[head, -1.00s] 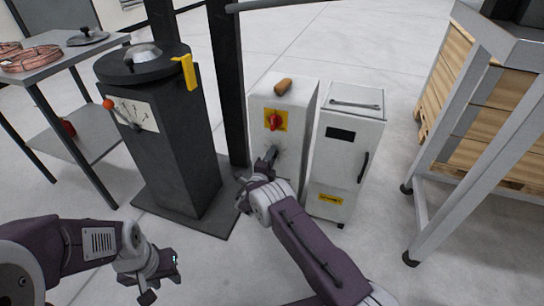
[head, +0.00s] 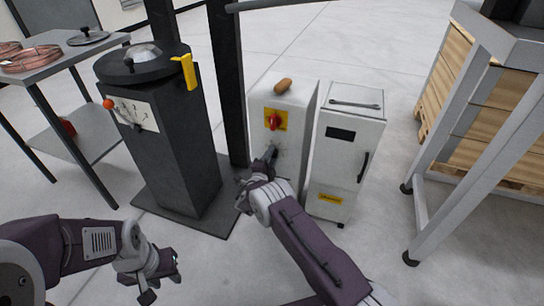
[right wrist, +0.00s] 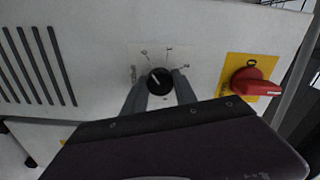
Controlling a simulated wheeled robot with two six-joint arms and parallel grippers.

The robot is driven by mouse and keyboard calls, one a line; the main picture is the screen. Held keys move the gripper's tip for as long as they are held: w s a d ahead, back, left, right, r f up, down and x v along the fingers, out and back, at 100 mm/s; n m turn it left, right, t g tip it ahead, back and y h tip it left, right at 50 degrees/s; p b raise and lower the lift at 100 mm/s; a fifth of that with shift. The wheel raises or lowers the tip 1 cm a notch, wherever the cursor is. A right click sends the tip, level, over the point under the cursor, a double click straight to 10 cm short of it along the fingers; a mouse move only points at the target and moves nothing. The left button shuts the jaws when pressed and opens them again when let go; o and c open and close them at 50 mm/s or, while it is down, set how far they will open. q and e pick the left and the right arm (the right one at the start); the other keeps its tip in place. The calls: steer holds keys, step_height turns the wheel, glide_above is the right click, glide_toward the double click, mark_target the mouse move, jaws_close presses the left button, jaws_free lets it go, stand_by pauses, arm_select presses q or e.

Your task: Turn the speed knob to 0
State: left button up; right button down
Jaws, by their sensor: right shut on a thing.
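The speed knob (right wrist: 160,82) is a small round black knob on the front of a light grey cabinet (right wrist: 95,20). Its white pointer line leans to the upper left in the right wrist view; I cannot tell exactly which small mark it meets. My right gripper (right wrist: 159,90) is shut on the knob, with one grey finger on each side. In the head view the right gripper (head: 269,155) reaches the cabinet front and hides the knob. My left gripper (head: 163,280) is open and empty, low at the left, away from the cabinet.
A red rotary switch (right wrist: 254,82) on a yellow plate sits beside the knob. A wooden handle (head: 284,85) lies on the cabinet top. A second white cabinet (head: 345,150) stands at the right, a dark machine (head: 165,150) with an orange-tipped lever at the left.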

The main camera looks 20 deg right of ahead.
steer(key=c, duration=1)
jaws_free()
steer(key=shift+f, duration=0.1)
steer(key=p+v, duration=0.5)
steer(key=v, duration=0.4)
